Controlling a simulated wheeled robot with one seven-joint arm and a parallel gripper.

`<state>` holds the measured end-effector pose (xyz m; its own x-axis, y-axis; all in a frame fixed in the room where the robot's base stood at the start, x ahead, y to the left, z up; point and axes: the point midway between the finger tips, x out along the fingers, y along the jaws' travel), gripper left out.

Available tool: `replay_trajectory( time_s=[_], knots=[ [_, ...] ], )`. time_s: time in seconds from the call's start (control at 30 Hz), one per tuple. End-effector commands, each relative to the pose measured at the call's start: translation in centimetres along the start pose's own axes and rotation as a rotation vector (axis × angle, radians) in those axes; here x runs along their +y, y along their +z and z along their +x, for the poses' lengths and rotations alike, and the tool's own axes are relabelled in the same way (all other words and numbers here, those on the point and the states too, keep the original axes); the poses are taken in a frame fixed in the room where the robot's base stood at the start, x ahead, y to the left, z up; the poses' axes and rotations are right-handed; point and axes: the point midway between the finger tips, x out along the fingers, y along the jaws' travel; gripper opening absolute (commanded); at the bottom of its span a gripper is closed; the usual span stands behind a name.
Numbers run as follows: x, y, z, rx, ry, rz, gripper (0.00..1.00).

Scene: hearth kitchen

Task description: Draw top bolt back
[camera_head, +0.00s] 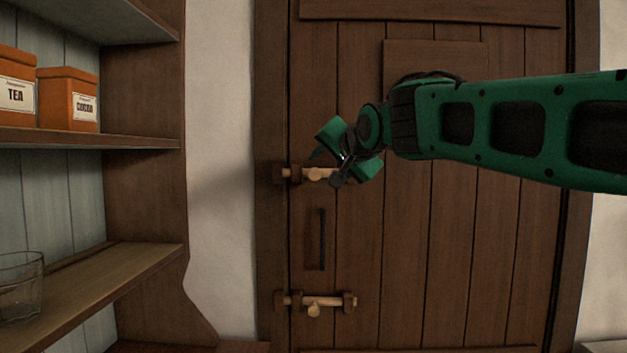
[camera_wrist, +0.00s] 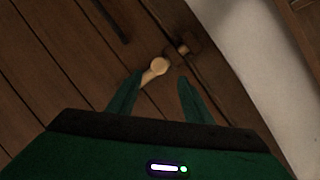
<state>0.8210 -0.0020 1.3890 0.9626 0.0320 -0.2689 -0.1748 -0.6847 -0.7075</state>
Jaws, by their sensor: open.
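The top bolt (camera_head: 317,174) is a pale wooden bar with a round knob, lying level across the left edge of the dark plank door (camera_head: 400,250). Its left end runs into a dark bracket on the frame side. My gripper (camera_head: 335,163) is at the top bolt and hides part of its right end. In the wrist view the knob (camera_wrist: 159,66) shows just beyond and between the two open green fingers (camera_wrist: 160,88), nearer the left finger. I cannot tell whether a finger touches the bolt.
A lower bolt (camera_head: 315,301) lies across the door below, with a dark upright handle (camera_head: 315,239) between the two bolts. Open shelves (camera_head: 90,265) at the left hold orange tins (camera_head: 68,98) and a glass (camera_head: 20,287). White wall separates shelves and door.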

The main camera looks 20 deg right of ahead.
Motion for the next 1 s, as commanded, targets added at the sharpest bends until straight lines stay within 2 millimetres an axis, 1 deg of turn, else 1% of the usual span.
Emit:
replay_trajectory(
  time_s=[0.17, 0.4, 0.6, 0.8, 1.0],
  knots=[
    [0.1, 0.0, 2.1, -0.001, 0.002, 0.002, 0.46],
    [0.2, 0.0, 6.2, -0.002, 0.004, 0.002, 0.46],
    [0.3, 0.0, 8.8, -0.001, 0.005, 0.002, 0.46],
    [0.3, -0.1, 10.2, 0.001, 0.004, 0.000, 0.46],
    [0.2, -0.1, 10.5, 0.001, 0.004, 0.000, 0.46]
  ],
)
